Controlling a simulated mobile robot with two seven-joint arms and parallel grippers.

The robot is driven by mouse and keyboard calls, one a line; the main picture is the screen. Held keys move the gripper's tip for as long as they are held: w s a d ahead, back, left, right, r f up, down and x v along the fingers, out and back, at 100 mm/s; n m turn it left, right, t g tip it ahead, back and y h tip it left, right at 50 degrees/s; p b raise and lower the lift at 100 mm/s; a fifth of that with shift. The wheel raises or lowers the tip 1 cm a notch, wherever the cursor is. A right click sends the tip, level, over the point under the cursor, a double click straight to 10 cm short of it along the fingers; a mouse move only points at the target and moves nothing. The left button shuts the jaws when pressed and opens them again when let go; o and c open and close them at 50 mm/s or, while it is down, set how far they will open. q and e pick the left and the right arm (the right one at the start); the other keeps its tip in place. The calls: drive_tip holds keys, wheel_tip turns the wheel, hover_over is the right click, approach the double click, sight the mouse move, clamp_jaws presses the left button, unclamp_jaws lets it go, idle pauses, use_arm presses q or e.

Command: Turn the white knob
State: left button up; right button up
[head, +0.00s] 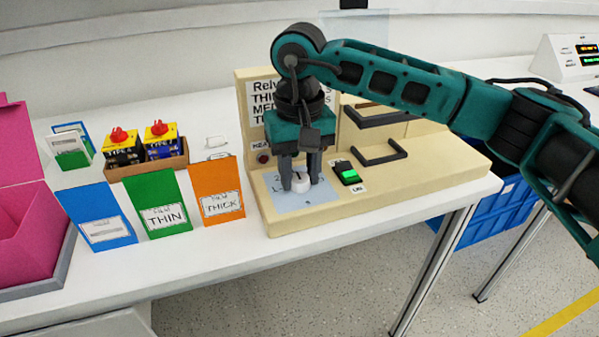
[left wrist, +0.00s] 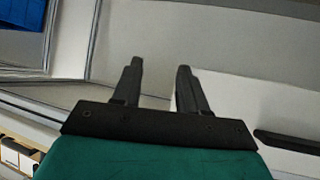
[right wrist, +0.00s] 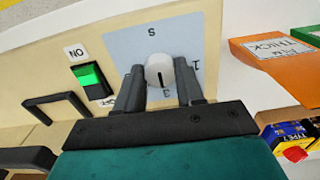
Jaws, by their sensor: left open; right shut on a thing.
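The white knob (head: 300,183) sits on a light blue dial plate (head: 318,196) at the front left of a beige panel (head: 375,205). My right gripper (head: 301,184) points down at it, with one finger on each side. In the right wrist view the knob (right wrist: 158,76) shows a dark pointer line and lies between the fingertips of my right gripper (right wrist: 160,90), which is shut on it. My left gripper (left wrist: 157,75) is open and empty, seen only in the left wrist view, away from the knob.
A green lit switch (head: 347,172) sits right of the knob. Black handles (head: 380,155) stand behind it. Orange (head: 218,200), green and blue folders stand left of the panel, near a box of red-topped batteries (head: 148,165). A pink box (head: 35,220) is far left.

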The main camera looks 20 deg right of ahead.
sight(300, 178)
idle(0.3)
drive_tip(key=o, duration=1)
drive_tip(key=shift+o, duration=0.2)
drive_tip(key=shift+r, duration=0.1)
wheel_tip(300, 178, up, 13)
drive_tip(key=p, duration=0.2)
